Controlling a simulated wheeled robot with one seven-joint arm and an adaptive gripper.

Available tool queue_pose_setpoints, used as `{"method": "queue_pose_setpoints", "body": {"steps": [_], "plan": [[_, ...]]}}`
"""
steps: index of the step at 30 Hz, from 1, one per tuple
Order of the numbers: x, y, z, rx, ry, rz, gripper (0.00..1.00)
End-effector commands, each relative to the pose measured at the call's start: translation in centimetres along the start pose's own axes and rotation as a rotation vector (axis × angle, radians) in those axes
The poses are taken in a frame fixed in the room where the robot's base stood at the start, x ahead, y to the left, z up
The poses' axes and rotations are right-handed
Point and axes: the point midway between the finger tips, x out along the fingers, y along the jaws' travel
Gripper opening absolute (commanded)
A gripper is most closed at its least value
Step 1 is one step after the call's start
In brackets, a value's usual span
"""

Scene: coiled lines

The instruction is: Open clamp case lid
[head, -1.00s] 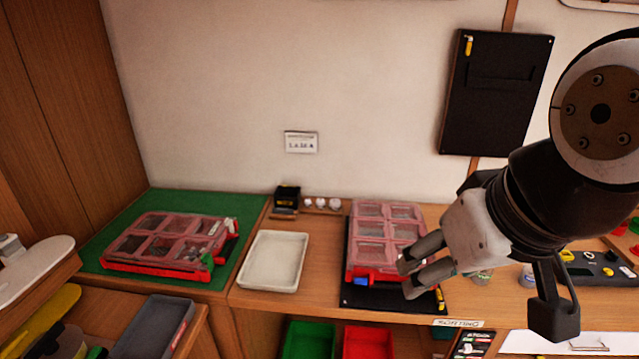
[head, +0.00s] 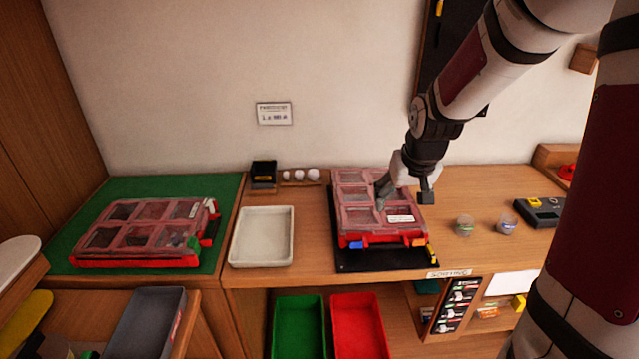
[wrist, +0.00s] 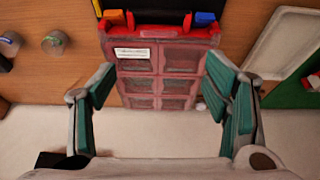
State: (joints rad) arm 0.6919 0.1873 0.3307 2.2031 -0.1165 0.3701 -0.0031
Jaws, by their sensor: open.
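A red case (head: 372,239) with a clear pinkish compartment lid (head: 356,217) lies on a black mat in the middle of the bench. Its lid looks shut and bears a white label. On its front edge are a blue latch (head: 358,245) and an orange latch (head: 413,242); in the wrist view they show at the top, orange (wrist: 116,17) and blue (wrist: 204,18). My gripper (head: 387,194) is open and empty above the right part of this lid; contact cannot be told. In the wrist view the lid (wrist: 160,87) lies between the spread fingers (wrist: 160,84).
A second red lidded case (head: 140,235) lies on a green mat (head: 222,190) at left. A white tray (head: 262,238) stands between the cases. Small jars (head: 465,225) and a dark device (head: 540,212) are at right. Green and red bins (head: 300,330) sit below.

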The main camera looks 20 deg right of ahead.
Motion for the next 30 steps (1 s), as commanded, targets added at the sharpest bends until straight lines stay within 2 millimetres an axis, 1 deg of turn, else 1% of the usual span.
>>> {"method": "queue_pose_setpoints", "body": {"steps": [1,2,8,11,24,27,30], "plan": [[1.0,0.5,-0.1,0.012,-0.003,-0.006,0.7],[1.4,0.6,-0.2,0.016,-0.003,-0.008,0.7],[2.9,1.0,-0.4,0.026,-0.002,-0.014,0.7],[4.1,0.9,-0.4,0.024,-0.002,-0.014,0.7],[12.5,0.7,-0.4,0.023,-0.003,-0.014,0.7],[13.9,0.7,-0.4,0.023,-0.003,-0.013,0.7],[14.9,0.7,-0.4,0.023,-0.001,-0.014,0.7]]}}
